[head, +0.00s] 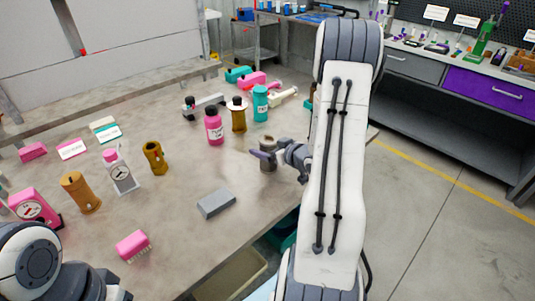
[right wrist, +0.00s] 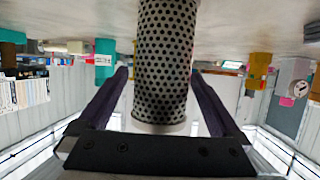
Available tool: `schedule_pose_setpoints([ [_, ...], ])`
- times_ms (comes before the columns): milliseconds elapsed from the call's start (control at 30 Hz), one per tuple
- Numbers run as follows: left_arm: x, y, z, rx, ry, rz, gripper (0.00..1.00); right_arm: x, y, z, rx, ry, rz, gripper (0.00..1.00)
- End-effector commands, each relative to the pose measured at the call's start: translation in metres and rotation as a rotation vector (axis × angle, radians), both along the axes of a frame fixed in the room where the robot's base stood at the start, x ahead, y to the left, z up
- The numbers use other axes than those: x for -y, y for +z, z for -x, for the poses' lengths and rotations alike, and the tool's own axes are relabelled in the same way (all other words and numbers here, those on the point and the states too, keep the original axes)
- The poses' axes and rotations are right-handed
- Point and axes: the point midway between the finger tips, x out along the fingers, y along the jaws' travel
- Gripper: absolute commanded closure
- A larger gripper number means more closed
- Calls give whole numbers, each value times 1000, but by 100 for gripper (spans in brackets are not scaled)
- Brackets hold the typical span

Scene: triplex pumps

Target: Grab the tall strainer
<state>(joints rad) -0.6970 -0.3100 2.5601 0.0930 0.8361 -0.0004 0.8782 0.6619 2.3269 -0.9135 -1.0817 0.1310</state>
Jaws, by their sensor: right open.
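The tall strainer (head: 268,163) is a grey upright cylinder near the right edge of the workbench in the head view. In the right wrist view the strainer (right wrist: 166,50) shows as a perforated metal cylinder with a pale end band. My right gripper (head: 264,154) is open, with one purple finger in front of the strainer. In the wrist view the fingers of the right gripper (right wrist: 160,76) lie on either side of the strainer, with visible gaps. My left arm shows at the lower left, but its fingers are not visible.
A grey block (head: 216,203) lies in front of the strainer. A pink bottle (head: 214,127), a brown bottle (head: 237,115) and a teal bottle (head: 260,103) stand behind it. A brown part (head: 155,157) stands to the left. A pink brush (head: 133,245) lies nearer the front.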

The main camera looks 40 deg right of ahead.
Motion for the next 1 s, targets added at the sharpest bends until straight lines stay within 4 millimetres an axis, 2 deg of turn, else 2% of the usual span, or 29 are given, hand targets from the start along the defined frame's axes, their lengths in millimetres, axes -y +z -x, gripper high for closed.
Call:
schedule_pose_setpoints([
  [133, 0, 2, 0, 0, 0, 0, 50, -1, -7, -18, 0, 4, -1, 0],
  [400, 0, 2, 0, 0, 0, 0, 50, -1, -9, -23, 0, 2, 0, 0],
  [433, 0, 2, 0, 0, 0, 0, 50, -1, -9, -23, 0, 2, 0, 4],
  [467, 0, 1, 0, 0, 0, 0, 50, -2, -9, -23, 0, 2, 0, 15],
  [500, 0, 1, 0, 0, 0, 0, 50, -2, -9, -23, 0, 2, 0, 31],
  [633, 0, 1, 0, 0, 0, 0, 50, -2, -9, -23, 0, 3, 0, 80],
  [667, 0, 2, 0, 0, 0, 0, 50, -2, -9, -23, 1, 4, 1, 84],
  [1000, 0, 2, 0, 0, 0, 0, 50, -2, -2, -23, 1, 4, 3, 84],
])
